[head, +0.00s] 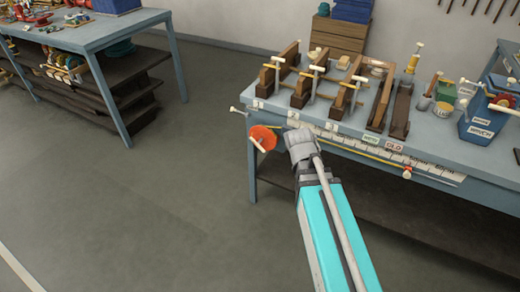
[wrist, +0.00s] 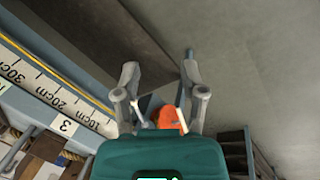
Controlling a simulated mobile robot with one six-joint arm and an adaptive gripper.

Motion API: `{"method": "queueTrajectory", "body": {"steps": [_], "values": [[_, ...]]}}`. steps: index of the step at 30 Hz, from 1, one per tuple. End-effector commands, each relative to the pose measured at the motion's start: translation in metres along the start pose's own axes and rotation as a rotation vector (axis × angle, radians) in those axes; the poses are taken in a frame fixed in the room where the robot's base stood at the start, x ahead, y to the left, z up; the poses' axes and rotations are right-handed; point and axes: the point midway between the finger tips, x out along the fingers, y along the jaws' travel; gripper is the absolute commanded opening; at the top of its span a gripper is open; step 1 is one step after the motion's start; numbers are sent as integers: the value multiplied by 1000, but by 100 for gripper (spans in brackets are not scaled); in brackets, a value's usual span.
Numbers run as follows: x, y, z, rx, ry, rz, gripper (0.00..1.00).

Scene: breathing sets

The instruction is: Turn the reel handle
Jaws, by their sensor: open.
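The reel is an orange-red disc (head: 264,135) at the near left corner of the workbench. A short pale bar (head: 257,144), which looks like its handle, sticks out from its face. My gripper (head: 296,140) is just right of the disc, in front of the bench edge; its fingertips are hard to make out there. In the wrist view my gripper (wrist: 160,72) has its two grey fingers wide apart. An orange part of the reel (wrist: 167,118) shows between them, low near the palm.
The workbench (head: 440,160) carries several wooden clamp-like frames. A measuring scale (wrist: 55,92) with a yellow line runs along its front edge, with a red knob (head: 407,173). A blue winch box (head: 487,118) stands at right. Another table (head: 100,35) is at left; the floor between is clear.

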Motion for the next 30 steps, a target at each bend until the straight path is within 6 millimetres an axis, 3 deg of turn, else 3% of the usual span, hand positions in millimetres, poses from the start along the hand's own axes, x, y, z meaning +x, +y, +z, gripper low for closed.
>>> {"method": "queueTrajectory", "body": {"steps": [1,9,19,30], "values": [[18,-2,-9,-52,6,35,54],[54,1,-46,-338,12,230,54],[89,-4,-94,-694,-26,471,54],[117,-23,-152,-1086,-132,748,54]]}}
